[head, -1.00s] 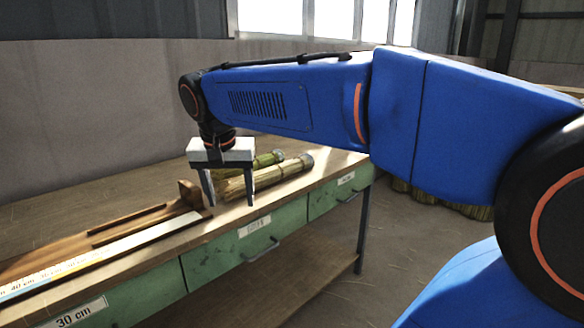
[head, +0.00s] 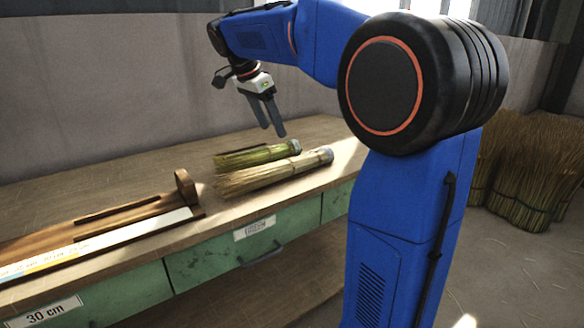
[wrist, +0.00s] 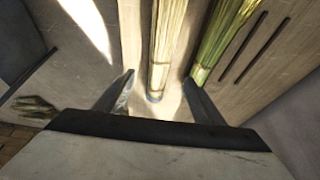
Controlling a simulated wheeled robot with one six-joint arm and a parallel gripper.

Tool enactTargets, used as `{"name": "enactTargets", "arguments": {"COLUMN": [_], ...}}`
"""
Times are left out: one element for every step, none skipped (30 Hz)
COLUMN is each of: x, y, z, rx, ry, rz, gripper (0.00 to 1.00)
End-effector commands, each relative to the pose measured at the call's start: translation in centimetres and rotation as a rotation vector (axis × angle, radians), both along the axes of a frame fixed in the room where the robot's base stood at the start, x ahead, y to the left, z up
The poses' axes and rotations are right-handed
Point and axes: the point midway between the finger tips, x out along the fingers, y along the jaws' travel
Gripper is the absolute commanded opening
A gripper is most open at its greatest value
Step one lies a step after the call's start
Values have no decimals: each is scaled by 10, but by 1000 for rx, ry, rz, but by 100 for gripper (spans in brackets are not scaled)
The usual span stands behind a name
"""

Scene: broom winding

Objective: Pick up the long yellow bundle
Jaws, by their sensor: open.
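The long yellow bundle (head: 272,174) lies on the workbench in the head view, its bound end to the right. A green bundle (head: 262,154) lies just behind it, roughly parallel. My gripper (head: 272,132) is open and empty, above the bundles near their right ends, with clear air below its fingertips. In the wrist view, the yellow bundle (wrist: 165,42) runs away from my open fingers (wrist: 158,84), its bound end showing between the two tips. The green bundle (wrist: 222,38) ends close to the right finger.
A wooden measuring jig (head: 110,230) with an upright end stop (head: 184,187) lies on the bench (head: 120,178) left of the bundles. Green drawers (head: 205,265) form the bench front. Straw sheaves (head: 525,170) stand on the floor at right. A wall rises behind the bench.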

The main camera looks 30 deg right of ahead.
Motion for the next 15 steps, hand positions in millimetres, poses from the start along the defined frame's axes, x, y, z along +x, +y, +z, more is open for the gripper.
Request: {"name": "enactTargets", "arguments": {"x": [0,-1,-1,0,0,0,0,0,0,0,0,0,0,0,1], "y": [-4,-6,-9,-11,-13,-16,-18,-20,-23,-25,-26,-28,-30,-31,-33], "z": [-9,-14,-21,-26,-31,-37,-42,-47,-53,-58,-63,-68,-72,-75,-79], "rx": [0,0,0,0,0,0,0,0,0,0,0,0,0,0,0], "ry": [1,3,2,2,3,2,2,3,2,2,2,1,1,1,0], "rz": [-2,-1,-1,-1,0,0,0,0,-1,0,0,1,1,1,1], "gripper": [62,62,62,62,62,62,62,62,62,62,62,62,62,62,62]}}
